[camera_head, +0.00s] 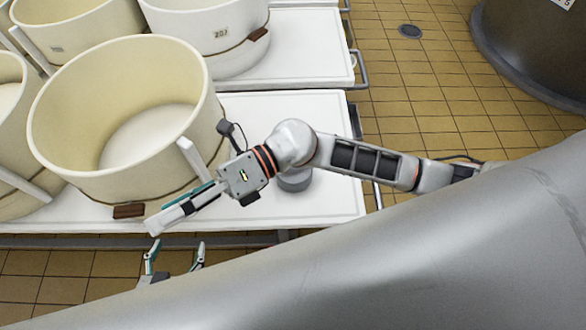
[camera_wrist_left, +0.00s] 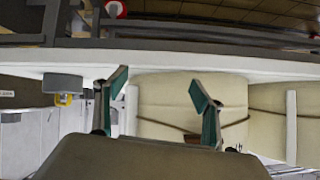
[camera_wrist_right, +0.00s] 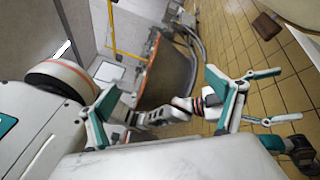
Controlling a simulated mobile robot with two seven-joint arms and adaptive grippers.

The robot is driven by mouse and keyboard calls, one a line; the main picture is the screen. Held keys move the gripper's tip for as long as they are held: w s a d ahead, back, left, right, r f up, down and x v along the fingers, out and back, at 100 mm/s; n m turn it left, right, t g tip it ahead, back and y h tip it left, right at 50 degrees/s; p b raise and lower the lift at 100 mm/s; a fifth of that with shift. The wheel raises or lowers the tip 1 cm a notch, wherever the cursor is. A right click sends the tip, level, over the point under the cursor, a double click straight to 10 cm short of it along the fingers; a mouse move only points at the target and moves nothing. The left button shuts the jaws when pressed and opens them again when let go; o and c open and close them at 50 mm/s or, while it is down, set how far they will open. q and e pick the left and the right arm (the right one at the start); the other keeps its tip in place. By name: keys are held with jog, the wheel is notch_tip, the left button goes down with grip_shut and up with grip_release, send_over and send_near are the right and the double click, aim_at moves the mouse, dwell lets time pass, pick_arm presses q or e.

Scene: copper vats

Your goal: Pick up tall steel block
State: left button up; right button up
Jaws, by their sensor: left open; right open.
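A squat round grey steel piece (camera_head: 295,181) stands on the white table, partly hidden under my right arm. It also shows, upside down, at the left of the left wrist view (camera_wrist_left: 62,83), with a small yellow part on it. I cannot tell whether it is the tall steel block; no other block is clear. My left gripper (camera_head: 175,248) is open and empty in front of the table edge, left of the piece. My right gripper (camera_head: 180,210) is open and empty, pointing down-left beside the big vat. My left gripper shows in the right wrist view (camera_wrist_right: 265,98).
A large cream vat (camera_head: 45,140) stands on the white table (camera_head: 335,120), left of the grey piece. More cream vats (camera_head: 215,45) stand behind. A dark vat (camera_head: 540,50) stands on the tiled floor (camera_head: 425,110) at the right.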

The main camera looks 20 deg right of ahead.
jog(key=d+f+n+g+h+b, duration=0.1)
jog(key=d+f+n+h, duration=0.2)
jog(key=f+n+h, duration=0.45)
jog(key=n+t+h+b, duration=0.2)
jog(key=t+h, duration=0.3)
jog(key=h, duration=0.5)
send_over(294, 169)
jog(key=f, duration=1.2)
jog(key=shift+w+a+f, duration=0.25)
jog(key=shift+w+a, duration=0.05)
jog(key=shift+w+d+f, duration=0.15)
jog(key=shift+w+d, duration=0.05)
jog(key=shift+d, duration=0.1)
jog(key=shift+f+b, duration=0.45)
jog(key=shift+f, duration=0.5)
jog(key=shift+s+f, duration=0.1)
jog(key=shift+f, duration=0.4)
jog(key=f+b, duration=0.1)
jog(key=f, duration=0.3)
jog(key=shift+s+d+f+b, duration=0.1)
jog(key=shift+s+f+b, duration=0.1)
jog(key=shift+f+b, duration=0.15)
jog(key=shift+w+r, duration=0.1)
jog(key=shift+r, duration=0.1)
jog(key=shift+c, duration=0.4)
jog(key=c, duration=2.1)
pick_arm(q)
notch_tip(294, 169, down, 3)
jog(key=shift+s+d+r, duration=0.1)
